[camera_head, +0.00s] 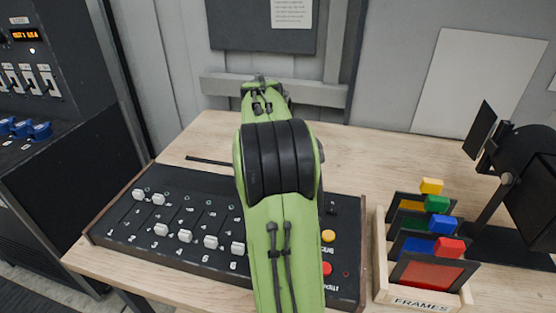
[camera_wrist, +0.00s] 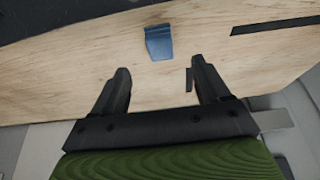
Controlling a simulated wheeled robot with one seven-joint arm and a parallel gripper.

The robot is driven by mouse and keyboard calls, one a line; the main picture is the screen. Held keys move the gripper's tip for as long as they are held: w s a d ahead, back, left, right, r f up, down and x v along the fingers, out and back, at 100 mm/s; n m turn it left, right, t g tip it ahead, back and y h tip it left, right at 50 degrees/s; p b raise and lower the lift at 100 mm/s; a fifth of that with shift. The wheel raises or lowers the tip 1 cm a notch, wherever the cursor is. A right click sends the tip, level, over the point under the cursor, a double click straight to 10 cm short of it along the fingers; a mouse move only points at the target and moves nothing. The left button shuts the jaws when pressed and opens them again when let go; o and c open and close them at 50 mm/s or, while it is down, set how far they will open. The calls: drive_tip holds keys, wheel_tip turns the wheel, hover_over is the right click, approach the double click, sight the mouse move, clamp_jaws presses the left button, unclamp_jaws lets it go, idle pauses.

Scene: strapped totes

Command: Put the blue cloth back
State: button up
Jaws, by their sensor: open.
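A small blue piece (camera_wrist: 159,42), which looks like the blue cloth, lies on the wooden table top in the wrist view. It has a darker, raised-looking upper edge. My gripper (camera_wrist: 160,68) is open and empty, with its two fingers spread. In the picture, the blue piece sits just beyond the fingertips, between their lines and apart from both. In the head view my green arm reaches over the table and hides the blue piece; my fingers cannot be made out there.
A black slider console (camera_head: 170,215) lies under my arm. A wooden box labelled FRAMES (camera_head: 412,302) holds colour-tabbed frames at right, beside a black lamp (camera_head: 535,175). A thin dark strip (camera_head: 208,160) lies on the table (camera_head: 215,135). A grey wall stands behind.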

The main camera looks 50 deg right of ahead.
drive_tip(key=s+a+r+n+t+y, duration=0.1)
drive_tip(key=s+a+r+n, duration=0.2)
drive_tip(key=a, duration=0.9)
drive_tip(key=s+a+r+n+t+y, duration=0.15)
drive_tip(key=a+r+n, duration=0.25)
drive_tip(key=a, duration=0.8)
drive_tip(key=s+a+f+n+t+y, duration=0.1)
drive_tip(key=s+a+f+n, duration=0.4)
drive_tip(key=s+a, duration=0.5)
drive_tip(key=shift+s+a+f+n+y, duration=0.2)
drive_tip(key=shift+s+a+n+y, duration=0.2)
drive_tip(key=shift+a+n, duration=0.45)
drive_tip(key=shift+a, duration=0.15)
